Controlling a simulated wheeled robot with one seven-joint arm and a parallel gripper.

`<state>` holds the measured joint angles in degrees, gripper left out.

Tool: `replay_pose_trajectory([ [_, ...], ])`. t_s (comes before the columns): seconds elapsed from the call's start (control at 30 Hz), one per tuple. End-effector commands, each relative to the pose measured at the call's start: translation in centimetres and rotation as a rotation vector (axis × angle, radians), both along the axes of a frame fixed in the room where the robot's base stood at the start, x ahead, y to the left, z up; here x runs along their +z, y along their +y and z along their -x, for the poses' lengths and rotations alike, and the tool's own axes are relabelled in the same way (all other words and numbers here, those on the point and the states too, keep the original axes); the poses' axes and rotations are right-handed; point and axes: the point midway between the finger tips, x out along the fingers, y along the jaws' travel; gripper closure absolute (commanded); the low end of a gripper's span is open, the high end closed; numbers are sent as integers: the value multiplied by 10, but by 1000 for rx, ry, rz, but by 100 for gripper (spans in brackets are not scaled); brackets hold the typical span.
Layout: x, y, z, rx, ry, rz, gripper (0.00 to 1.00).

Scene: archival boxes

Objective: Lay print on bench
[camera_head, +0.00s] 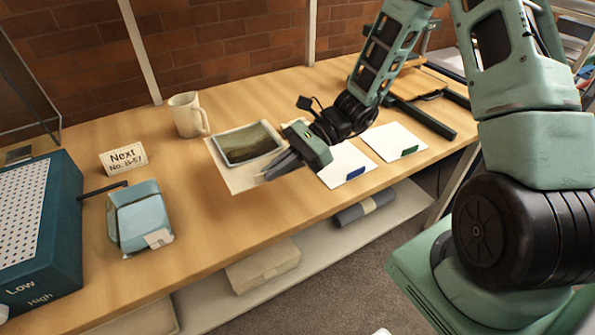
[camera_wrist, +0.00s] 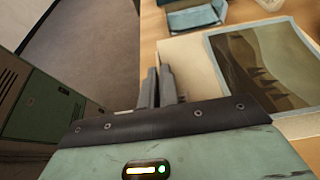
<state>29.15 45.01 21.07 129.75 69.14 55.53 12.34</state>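A print (camera_head: 246,142) with a dark hilly landscape and a pale sky lies face up on a larger cream sheet or board (camera_head: 241,181) at the middle of the wooden bench (camera_head: 215,215). The print (camera_wrist: 262,65) and the cream sheet (camera_wrist: 192,62) also show in the wrist view, right of the fingers. My gripper (camera_head: 282,164) is low at the sheet's front right edge. Its fingers (camera_wrist: 160,86) are close together beside the sheet's edge. Whether they pinch that edge is hidden. I cannot tell whether the sheet touches the bench.
A mug (camera_head: 188,115) and a "Next No. B-57" card (camera_head: 124,158) stand to the left. A blue packet (camera_head: 140,217) and a teal box (camera_head: 38,225) marked Low and High are further left. White cards with blue (camera_head: 346,165) and green (camera_head: 394,141) tabs lie right. A shelf runs below.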

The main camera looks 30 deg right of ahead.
Motion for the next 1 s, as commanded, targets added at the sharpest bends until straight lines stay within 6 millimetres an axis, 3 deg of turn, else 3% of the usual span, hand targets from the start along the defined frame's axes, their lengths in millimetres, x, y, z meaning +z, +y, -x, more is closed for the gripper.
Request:
replay_pose_trajectory([
  [0.2, -38, 1, 1, 3, 6, -2, 100],
  [0.6, -84, 0, 1, 1, 4, -2, 100],
  [1.0, -93, 0, 0, 1, 0, 0, 100],
])
